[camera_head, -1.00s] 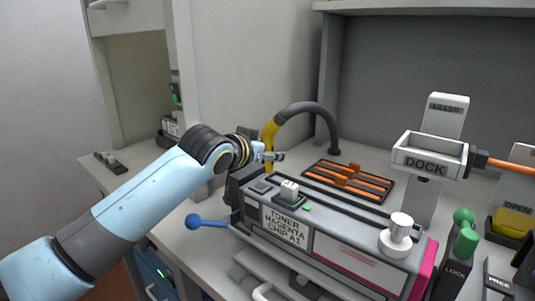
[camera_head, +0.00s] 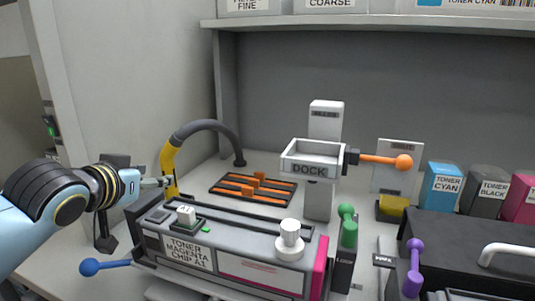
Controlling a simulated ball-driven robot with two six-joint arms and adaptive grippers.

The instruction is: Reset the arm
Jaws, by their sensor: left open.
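My left arm comes in from the left edge, with its blue wrist and dark joint. My left gripper (camera_head: 154,183) is open, at the left end of the toner cartridge and beside the yellow part of the curved hose (camera_head: 169,165). I see nothing held in it. The grey cartridge labelled "TONER MAGENTA CHIP A1" (camera_head: 232,262) lies in front, with a white chip block (camera_head: 186,215) and a white knob (camera_head: 290,240) on top. My right gripper is not in view.
A white DOCK tray (camera_head: 310,160) with an orange-knobbed lever (camera_head: 403,162) stands behind. Cyan (camera_head: 441,187) and black (camera_head: 484,190) toner boxes stand at right.

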